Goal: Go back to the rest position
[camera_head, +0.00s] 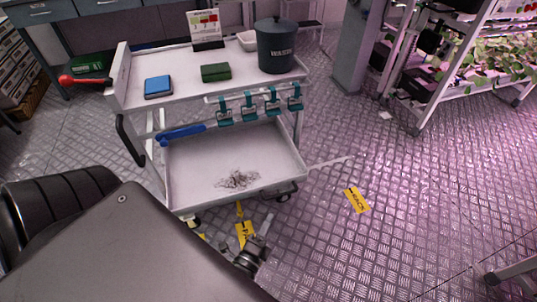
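My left arm comes in large and grey from the lower left. Just beyond its edge, part of my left gripper (258,238) shows, low over the floor in front of the cart. The arm hides much of it, and I cannot see whether its fingers are apart. No held object is visible there. My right gripper is not in view.
A white cart (190,98) holds a dark waste bin (276,47), a green block (216,72) and a blue-topped box (158,87). Teal clips (248,106) hang at its front edge. Plant racks (450,70) stand at the right. Metal floor (390,200) is open at the right.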

